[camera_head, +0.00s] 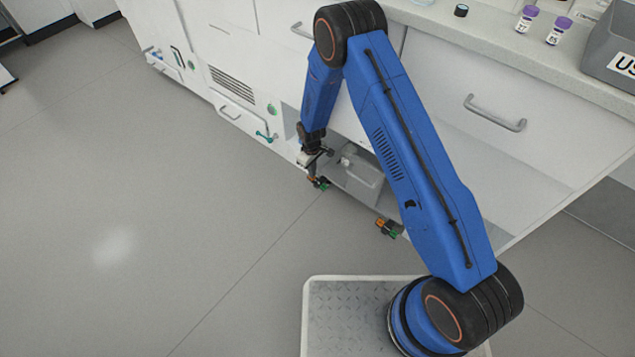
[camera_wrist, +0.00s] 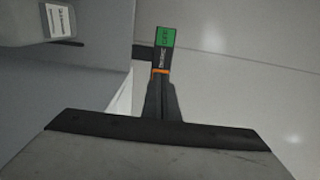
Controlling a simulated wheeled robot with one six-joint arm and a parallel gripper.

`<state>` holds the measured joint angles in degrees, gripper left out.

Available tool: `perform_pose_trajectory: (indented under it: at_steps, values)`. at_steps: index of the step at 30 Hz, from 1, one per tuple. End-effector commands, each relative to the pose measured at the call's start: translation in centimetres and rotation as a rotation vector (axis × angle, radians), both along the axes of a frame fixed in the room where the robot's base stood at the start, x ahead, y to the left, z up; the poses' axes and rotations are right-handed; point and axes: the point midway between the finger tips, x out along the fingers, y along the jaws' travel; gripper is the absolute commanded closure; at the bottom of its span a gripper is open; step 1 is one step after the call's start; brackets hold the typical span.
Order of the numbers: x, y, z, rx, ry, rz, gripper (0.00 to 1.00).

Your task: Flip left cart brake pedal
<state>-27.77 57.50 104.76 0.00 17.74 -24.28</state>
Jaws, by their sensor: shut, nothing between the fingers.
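The left cart brake pedal (camera_head: 319,183), small with orange and green ends, sits at the cart's lower left corner, just below my gripper (camera_head: 311,172) in the head view. In the wrist view, a pedal's green face (camera_wrist: 167,38) with lettering lies just beyond the tips of my gripper (camera_wrist: 160,84). An orange band shows right at the fingertips. My gripper is shut with nothing in it. I cannot tell whether the tips touch the pedal. The right brake pedal (camera_head: 389,228), orange and green, shows at the cart's lower right corner.
A grey bin (camera_head: 361,179) stands in the open space under the white counter (camera_head: 540,135). It may be the labelled grey box (camera_wrist: 35,22) in the wrist view. Purple-capped vials (camera_head: 559,30) stand on the countertop. The floor (camera_head: 150,215) to the left is clear.

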Motion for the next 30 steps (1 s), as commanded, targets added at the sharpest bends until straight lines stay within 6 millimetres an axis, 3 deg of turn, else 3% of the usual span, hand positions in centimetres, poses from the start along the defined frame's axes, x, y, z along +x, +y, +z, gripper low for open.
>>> perform_pose_trajectory:
  at_steps: [30]
  values:
    - [0.01, 0.01, -0.95, 0.000, 0.000, 0.000, 1.00]
